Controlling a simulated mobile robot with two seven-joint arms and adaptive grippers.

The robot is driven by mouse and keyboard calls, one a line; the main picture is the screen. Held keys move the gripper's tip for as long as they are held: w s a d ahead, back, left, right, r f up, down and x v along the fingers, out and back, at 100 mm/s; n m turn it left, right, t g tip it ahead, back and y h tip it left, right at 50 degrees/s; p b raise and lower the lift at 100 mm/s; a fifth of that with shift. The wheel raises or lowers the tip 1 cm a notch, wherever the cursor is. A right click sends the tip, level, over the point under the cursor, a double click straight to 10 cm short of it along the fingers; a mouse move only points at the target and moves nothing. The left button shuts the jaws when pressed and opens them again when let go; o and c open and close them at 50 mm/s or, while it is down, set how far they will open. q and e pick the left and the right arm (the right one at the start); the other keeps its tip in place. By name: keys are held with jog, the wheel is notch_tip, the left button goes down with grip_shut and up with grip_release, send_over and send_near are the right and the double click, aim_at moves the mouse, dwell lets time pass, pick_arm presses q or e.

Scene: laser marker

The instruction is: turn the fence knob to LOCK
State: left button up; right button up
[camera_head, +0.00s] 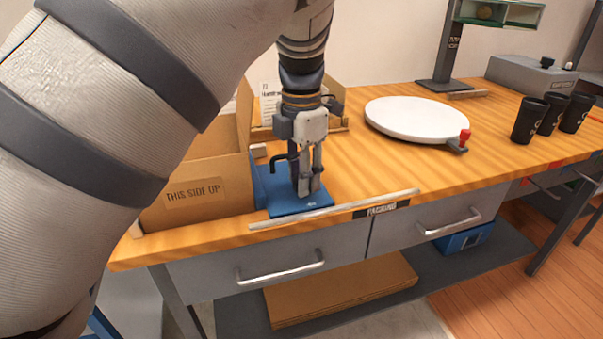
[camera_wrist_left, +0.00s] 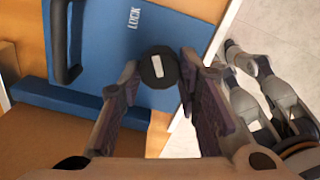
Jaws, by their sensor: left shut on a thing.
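The fence knob (camera_wrist_left: 158,67) is round and black with a short white bar on top, by the edge of the blue fence plate (camera_wrist_left: 100,35). The bar runs nearly up and down in the left wrist view, its top leaning slightly left, roughly toward the white word LOCK (camera_wrist_left: 133,18). My left gripper (camera_head: 310,192) points down over the blue plate (camera_head: 288,211); its fingers hide the knob in the head view. In the left wrist view my left gripper (camera_wrist_left: 158,84) is shut on the knob, one finger on each side. My right gripper (camera_wrist_left: 247,62) hangs beyond the table edge, fingers apart and empty.
A black bent handle (camera_wrist_left: 64,45) rises from the blue plate close to my left gripper. A cardboard box (camera_head: 205,190) stands just left. A white turntable (camera_head: 415,117) is to the right, with black cups (camera_head: 530,119) farther right. The tabletop between is clear.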

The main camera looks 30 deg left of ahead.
dwell(0.3)
pick_arm(q)
jog(key=o, duration=1.1)
jog(key=shift+o, duration=0.2)
notch_tip(320, 180, up, 12)
